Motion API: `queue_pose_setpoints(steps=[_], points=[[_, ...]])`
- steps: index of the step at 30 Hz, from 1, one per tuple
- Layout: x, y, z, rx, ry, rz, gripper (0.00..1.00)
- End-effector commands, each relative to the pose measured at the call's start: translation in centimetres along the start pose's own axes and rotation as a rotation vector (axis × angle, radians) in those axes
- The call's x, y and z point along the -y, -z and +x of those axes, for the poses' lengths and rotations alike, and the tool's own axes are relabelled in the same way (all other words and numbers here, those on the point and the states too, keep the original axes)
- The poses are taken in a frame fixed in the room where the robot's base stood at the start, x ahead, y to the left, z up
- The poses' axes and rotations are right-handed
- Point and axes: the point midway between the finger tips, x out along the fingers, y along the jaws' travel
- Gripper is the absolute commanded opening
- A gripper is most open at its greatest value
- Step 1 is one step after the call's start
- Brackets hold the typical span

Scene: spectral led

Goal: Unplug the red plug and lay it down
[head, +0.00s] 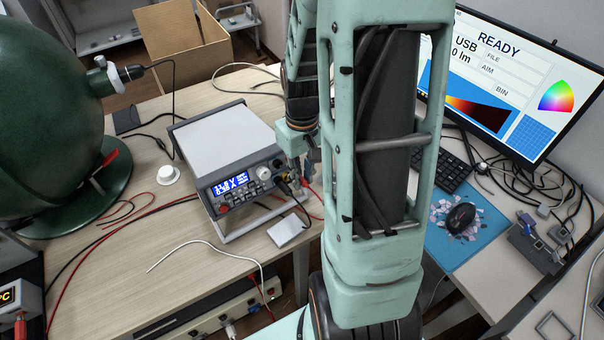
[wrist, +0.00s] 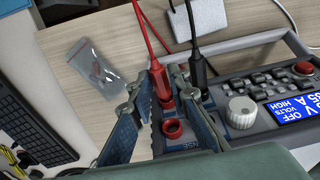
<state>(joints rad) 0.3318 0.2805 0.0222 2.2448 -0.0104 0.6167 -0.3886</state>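The red plug (wrist: 160,82) with its red lead stands at the bench power supply's front panel in the wrist view. My gripper (wrist: 158,84) has one finger on each side of it; the fingers look apart, with narrow gaps beside the plug. A red ring-shaped socket (wrist: 173,130) shows between the fingers, nearer the camera. A black plug (wrist: 198,68) with a black lead is just right of the right finger. In the head view my gripper (head: 304,160) is at the right front of the power supply (head: 222,140), and the red plug is hard to make out.
A small white box (head: 288,230) lies on the wooden table in front of the supply; a clear bag (wrist: 95,65) lies left of the gripper. A keyboard (wrist: 35,125) is farther left. A dark green sphere (head: 50,100) stands at left.

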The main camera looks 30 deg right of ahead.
Motion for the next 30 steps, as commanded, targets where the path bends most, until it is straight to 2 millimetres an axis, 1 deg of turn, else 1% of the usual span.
queue_pose_setpoints(steps=[1,3,4,6,7,9,10,20,30], points=[[0.0,0.0,0.0,0.0,0.0,0.0,0.09],[0.0,0.0,0.0,0.0,0.0,0.0,0.01],[0.0,0.0,0.0,0.0,0.0,0.0,0.0],[0.0,0.0,0.0,0.0,0.0,0.0,0.0],[0.0,0.0,0.0,0.0,0.0,0.0,0.1],[0.0,0.0,0.0,-0.001,0.0,0.0,0.02],[0.0,0.0,-0.1,-0.001,0.0,0.0,0.0],[0.0,-0.1,-0.1,-0.001,-0.001,0.0,0.0],[-0.1,-1.0,-0.3,-0.001,-0.001,0.001,0.0]])
